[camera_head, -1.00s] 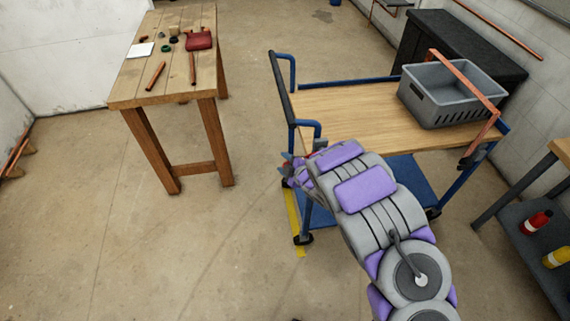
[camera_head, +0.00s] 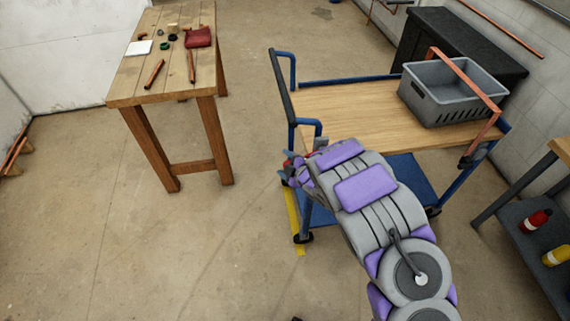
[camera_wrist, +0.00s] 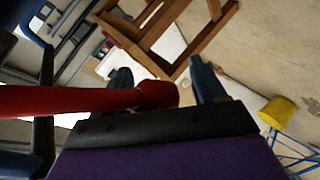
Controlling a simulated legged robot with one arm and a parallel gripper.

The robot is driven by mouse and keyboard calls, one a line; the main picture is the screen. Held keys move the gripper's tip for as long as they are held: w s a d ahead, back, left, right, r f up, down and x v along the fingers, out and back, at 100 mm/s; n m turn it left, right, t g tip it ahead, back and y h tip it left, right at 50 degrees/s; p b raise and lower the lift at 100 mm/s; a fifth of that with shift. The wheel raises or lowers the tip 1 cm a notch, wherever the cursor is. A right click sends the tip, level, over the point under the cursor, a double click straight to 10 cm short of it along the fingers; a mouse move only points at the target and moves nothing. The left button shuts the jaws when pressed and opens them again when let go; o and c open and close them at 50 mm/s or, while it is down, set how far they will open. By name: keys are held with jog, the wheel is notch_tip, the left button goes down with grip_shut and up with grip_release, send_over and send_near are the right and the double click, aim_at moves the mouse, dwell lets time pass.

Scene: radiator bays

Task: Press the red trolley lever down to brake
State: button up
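The blue-framed trolley (camera_head: 345,112) with a wooden deck stands right of centre in the head view. The red lever (camera_wrist: 75,100) runs in from the left in the wrist view and ends in a rounded red knob (camera_wrist: 158,94). It passes across the left finger, and the knob lies in front of the gap between the fingers. My gripper (camera_wrist: 163,78) is open, its two dark fingers well apart. In the head view my gripper (camera_head: 294,172) is at the trolley's near left corner, below the handle, where my arm hides most of the lever. I cannot tell whether they touch.
A grey crate (camera_head: 432,108) with a copper pipe across it sits on the trolley's deck. A wooden workbench (camera_head: 140,94) stands at left, with tools and fittings on it. A shelf (camera_head: 530,235) with bottles is at right. Floor between bench and trolley is clear.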

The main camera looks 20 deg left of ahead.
jog(key=shift+d, duration=0.1)
jog(key=p+v, duration=0.3)
jog(key=v, duration=1.4)
jog(key=shift+p, duration=0.3)
jog(key=shift+r, duration=0.1)
